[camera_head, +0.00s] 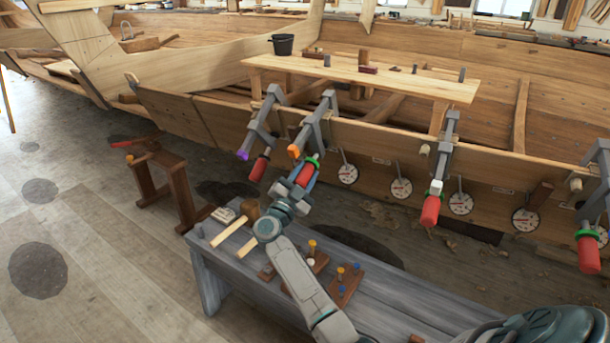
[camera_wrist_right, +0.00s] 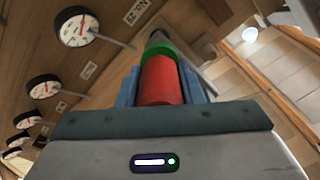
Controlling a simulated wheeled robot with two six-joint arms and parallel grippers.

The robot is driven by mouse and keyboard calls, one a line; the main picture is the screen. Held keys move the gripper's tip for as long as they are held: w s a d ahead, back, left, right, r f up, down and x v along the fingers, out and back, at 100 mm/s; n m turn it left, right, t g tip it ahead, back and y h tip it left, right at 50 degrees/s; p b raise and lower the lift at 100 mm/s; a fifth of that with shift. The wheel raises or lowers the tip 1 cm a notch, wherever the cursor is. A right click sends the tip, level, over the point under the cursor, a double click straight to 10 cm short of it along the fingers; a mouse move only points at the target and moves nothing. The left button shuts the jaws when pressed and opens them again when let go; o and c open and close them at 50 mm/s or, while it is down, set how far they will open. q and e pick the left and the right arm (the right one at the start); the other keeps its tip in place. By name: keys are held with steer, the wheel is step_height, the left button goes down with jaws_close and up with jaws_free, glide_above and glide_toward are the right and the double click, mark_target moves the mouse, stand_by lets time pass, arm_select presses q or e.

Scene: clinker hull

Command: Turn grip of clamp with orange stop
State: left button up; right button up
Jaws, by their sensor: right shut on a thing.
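The clamp with the orange stop (camera_head: 294,151) is a grey metal clamp (camera_head: 316,125) on the plank edge of the hull. Its red grip (camera_head: 305,176) with a green collar (camera_head: 313,161) hangs at its lower end. My right gripper (camera_head: 304,178) is shut on this grip. In the right wrist view the red grip (camera_wrist_right: 161,80) stands between the two blue fingers, with the green collar (camera_wrist_right: 158,52) just beyond the fingertips. The fingers hide parts of the grip's sides. My left gripper is not in view.
A purple-stop clamp (camera_head: 242,155) with a red grip is close on the left. A white-stop clamp (camera_head: 437,187) and another clamp (camera_head: 588,250) are to the right. Round gauges (camera_head: 401,188) line the hull. A grey bench (camera_head: 400,300) with mallets and pegs lies below my arm.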

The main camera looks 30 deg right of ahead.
steer(key=o, duration=1)
steer(key=shift+a+f, duration=0.1)
steer(key=shift+s+a+f, duration=0.15)
steer(key=shift+a, duration=0.1)
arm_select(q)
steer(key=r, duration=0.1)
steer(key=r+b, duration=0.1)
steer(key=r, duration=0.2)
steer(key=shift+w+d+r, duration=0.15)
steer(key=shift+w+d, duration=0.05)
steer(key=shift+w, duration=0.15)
arm_select(e)
steer(key=v, duration=1)
